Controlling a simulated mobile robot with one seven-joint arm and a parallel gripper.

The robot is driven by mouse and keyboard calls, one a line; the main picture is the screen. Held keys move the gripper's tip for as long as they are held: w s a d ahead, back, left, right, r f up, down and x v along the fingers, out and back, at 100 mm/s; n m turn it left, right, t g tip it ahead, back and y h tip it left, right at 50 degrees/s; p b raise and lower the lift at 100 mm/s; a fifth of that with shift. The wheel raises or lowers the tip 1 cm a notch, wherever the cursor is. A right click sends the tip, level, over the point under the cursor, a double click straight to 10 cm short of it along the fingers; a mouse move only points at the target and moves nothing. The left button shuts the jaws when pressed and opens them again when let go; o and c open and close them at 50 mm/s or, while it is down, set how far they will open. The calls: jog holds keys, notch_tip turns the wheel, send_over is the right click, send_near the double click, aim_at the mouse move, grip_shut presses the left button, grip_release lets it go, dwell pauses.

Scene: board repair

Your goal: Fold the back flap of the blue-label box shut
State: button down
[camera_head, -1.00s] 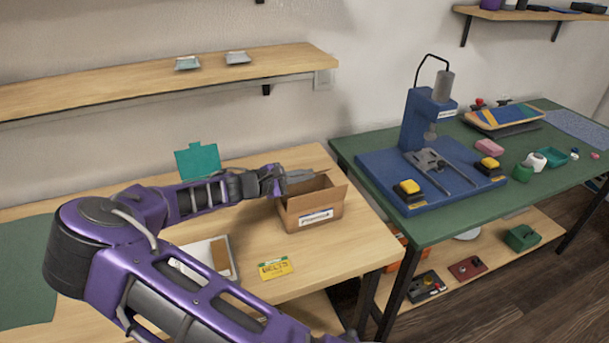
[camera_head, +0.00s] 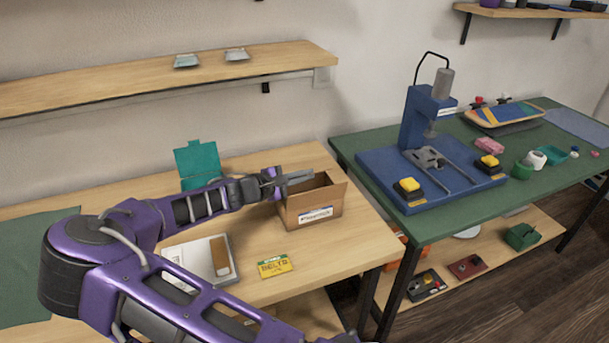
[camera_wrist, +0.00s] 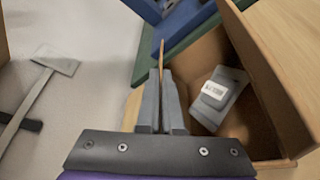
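The blue-label box (camera_head: 322,215) is an open brown carton near the right end of the wooden table, its label facing front. My gripper (camera_head: 298,179) is at its back left edge. In the wrist view, the back flap (camera_wrist: 161,58) stands upright, seen nearly edge-on, between the fingertips of my gripper (camera_wrist: 161,100). The fingers are close together and look shut on it. The right flap (camera_head: 335,190) stands up. In the wrist view, a broad box panel (camera_wrist: 275,70) stands at the right. A grey packet with a white label (camera_wrist: 218,95) lies inside the box.
A yellow belts packet (camera_head: 274,266) and a white tray (camera_head: 200,262) lie in front of the box. A teal open case (camera_head: 198,163) stands behind my arm. A blue press (camera_head: 425,160) stands on the green table to the right. A shelf (camera_head: 150,85) runs above.

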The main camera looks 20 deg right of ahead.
jog(key=c, duration=1.1)
grip_release()
jog(key=shift+o, duration=0.2)
jog(key=shift+a, duration=0.1)
jog(key=p+v, duration=0.2)
jog(key=v, duration=1.5)
jog(key=shift+a, duration=0.1)
